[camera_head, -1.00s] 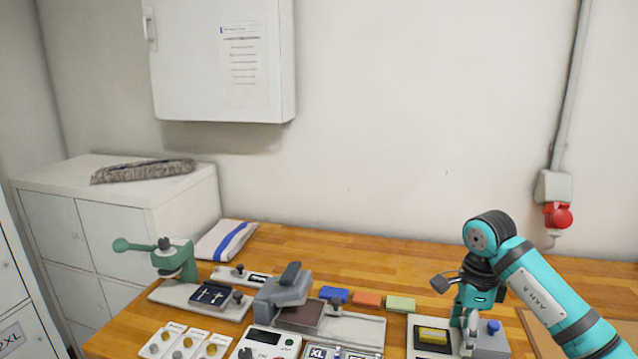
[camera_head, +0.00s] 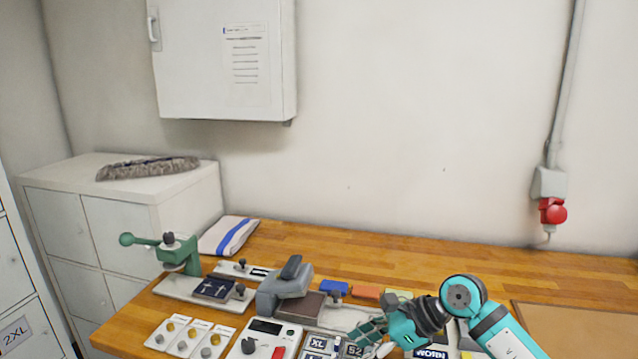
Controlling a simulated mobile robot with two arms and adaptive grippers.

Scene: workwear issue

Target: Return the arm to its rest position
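My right arm comes in from the lower right in the head view, teal with dark joints. My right gripper (camera_head: 372,338) is low over the front of the wooden workbench (camera_head: 420,242), beside a grey plate with size tiles such as XL (camera_head: 318,343) and 52 (camera_head: 354,350). Its fingers point left and down; their spacing and anything between them are hard to make out. My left gripper and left arm are out of view.
A green hand press (camera_head: 175,252) and a grey press (camera_head: 285,290) stand on the bench. Blue, orange and green blocks lie behind. A folded cloth (camera_head: 228,236) lies at the back left. A brown board (camera_head: 575,328) is at right. The bench's back right is clear.

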